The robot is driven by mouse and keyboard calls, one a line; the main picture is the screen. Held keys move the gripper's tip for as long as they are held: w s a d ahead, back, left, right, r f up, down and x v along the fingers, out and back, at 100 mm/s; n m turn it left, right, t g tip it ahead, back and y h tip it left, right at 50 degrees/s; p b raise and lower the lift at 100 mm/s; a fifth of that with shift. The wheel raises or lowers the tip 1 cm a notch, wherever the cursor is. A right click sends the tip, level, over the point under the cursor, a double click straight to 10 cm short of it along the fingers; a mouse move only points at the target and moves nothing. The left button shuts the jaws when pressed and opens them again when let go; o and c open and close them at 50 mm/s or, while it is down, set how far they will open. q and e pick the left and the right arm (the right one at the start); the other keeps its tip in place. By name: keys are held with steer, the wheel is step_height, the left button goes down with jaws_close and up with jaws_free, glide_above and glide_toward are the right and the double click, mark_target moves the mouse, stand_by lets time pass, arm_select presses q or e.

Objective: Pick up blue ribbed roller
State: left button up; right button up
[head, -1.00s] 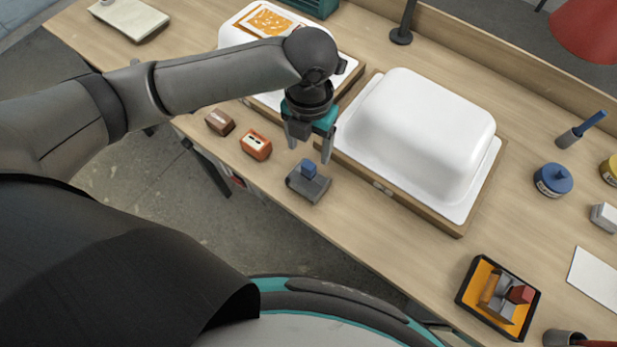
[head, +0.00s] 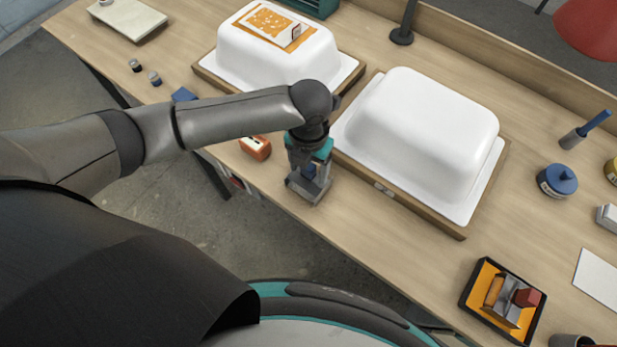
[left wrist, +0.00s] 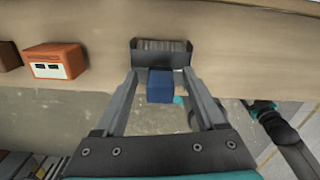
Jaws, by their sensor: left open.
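The roller has a blue block handle (head: 309,171) on top of a dark grey housing (head: 318,193), and stands near the table's front edge. In the left wrist view, the blue handle (left wrist: 160,85) sits in front of the housing (left wrist: 145,57), which has a ribbed grey surface inside. My left gripper (head: 309,186) is open and lowered over the roller, with one finger on each side of the blue handle. Gaps show between handle and fingers (left wrist: 161,75) in the wrist view. The gripper partly hides the roller in the head view. My right gripper is not in view.
An orange block (head: 255,147) lies left of the roller, near the edge. A large white tub shell (head: 420,130) on a wooden base stands close behind to the right. Another white shell (head: 275,60) is further back. A black-rimmed tray (head: 470,297) stands front right.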

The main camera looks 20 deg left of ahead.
arm_select(q)
jaws_close()
stand_by(0.4)
stand_by(0.9)
